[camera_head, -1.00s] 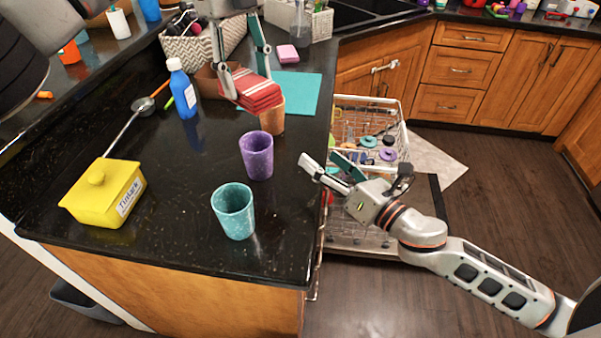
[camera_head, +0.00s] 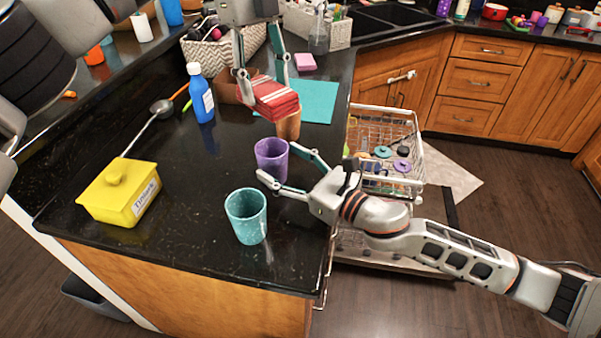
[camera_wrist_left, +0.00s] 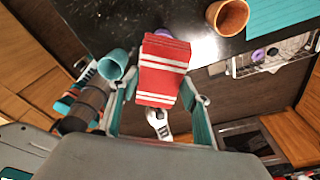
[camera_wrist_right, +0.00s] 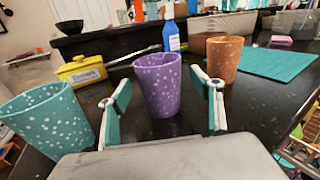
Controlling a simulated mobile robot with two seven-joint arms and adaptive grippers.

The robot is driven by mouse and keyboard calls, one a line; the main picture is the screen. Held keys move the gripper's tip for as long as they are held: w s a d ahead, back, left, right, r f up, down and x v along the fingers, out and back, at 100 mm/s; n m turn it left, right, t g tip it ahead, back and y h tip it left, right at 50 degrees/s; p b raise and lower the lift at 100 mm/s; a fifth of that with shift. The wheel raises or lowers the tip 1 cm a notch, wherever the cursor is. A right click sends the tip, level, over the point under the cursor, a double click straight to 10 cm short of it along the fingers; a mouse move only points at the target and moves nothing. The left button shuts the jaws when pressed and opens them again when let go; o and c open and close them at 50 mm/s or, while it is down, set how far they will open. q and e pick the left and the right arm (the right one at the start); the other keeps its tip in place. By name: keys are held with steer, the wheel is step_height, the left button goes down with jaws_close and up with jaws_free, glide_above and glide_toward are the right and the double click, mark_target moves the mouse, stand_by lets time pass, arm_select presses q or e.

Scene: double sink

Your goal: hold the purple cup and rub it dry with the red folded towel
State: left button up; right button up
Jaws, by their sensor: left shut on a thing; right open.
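The purple speckled cup (camera_head: 271,160) stands upright on the black counter. My right gripper (camera_head: 277,168) is open, its fingers reaching in on either side of the cup. In the right wrist view the purple cup (camera_wrist_right: 158,84) stands between the open fingers (camera_wrist_right: 163,92), with a gap visible on each side. My left gripper (camera_head: 262,80) is shut on the red folded towel (camera_head: 275,100), striped with white, and holds it above the counter, behind the purple cup. In the left wrist view the towel (camera_wrist_left: 163,72) hides much of what is beneath it.
A teal cup (camera_head: 246,216) stands in front of the purple cup, and an orange cup (camera_head: 289,125) behind it. A yellow box (camera_head: 120,192) and blue bottle (camera_head: 201,93) are to the left. An open dishwasher rack (camera_head: 400,185) lies beyond the counter's right edge.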

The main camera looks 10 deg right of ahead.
mark_target(264, 152)
steer(key=shift+x, duration=1.75)
steer(key=c, duration=1.3)
